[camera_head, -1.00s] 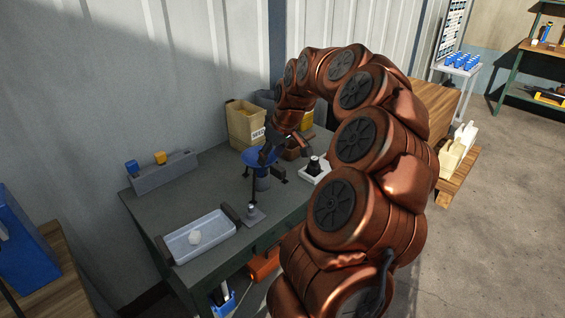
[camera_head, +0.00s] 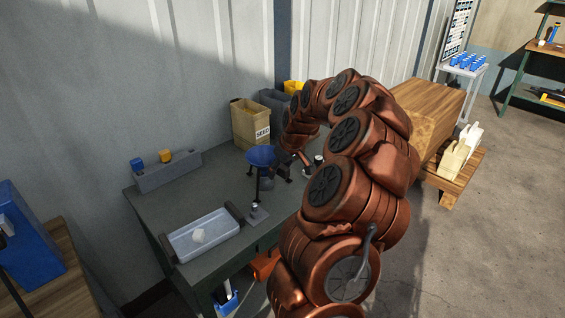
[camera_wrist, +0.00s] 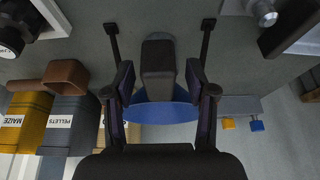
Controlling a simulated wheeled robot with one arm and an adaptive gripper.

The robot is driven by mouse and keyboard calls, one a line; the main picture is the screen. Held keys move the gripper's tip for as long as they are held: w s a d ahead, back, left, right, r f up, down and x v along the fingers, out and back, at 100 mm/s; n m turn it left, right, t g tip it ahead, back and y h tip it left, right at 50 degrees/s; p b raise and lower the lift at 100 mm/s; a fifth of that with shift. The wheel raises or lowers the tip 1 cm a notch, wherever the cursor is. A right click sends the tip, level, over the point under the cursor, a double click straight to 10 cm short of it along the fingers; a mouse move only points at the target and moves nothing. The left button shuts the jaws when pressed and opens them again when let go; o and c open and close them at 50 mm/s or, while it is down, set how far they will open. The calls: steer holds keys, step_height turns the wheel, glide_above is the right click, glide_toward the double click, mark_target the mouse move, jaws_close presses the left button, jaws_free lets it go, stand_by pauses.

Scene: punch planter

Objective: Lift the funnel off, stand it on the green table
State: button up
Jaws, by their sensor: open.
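The blue funnel (camera_head: 261,155) is held up above the green table (camera_head: 188,198), with a dark thin post below it and a blue part under its bowl. In the wrist view the funnel (camera_wrist: 165,113) shows as a wide blue rim behind a dark grey block (camera_wrist: 158,60). My gripper (camera_wrist: 159,80) is open, its two fingers on either side of that block with gaps to both. In the head view my gripper (camera_head: 284,167) is close to the funnel's right side, partly hidden by my arm. I cannot tell whether the block belongs to the funnel.
A grey rack (camera_head: 168,172) with blue and yellow pieces is at the back. A seed box (camera_head: 250,122) and other bins stand behind the funnel. The left middle of the table is clear.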

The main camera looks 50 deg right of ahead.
steer(key=shift+f, duration=0.1)
jaws_close()
stand_by(0.4)
steer(key=shift+w+r+p, duration=0.1)
steer(key=shift+r+p, duration=0.9)
steer(key=shift+r, duration=4.05)
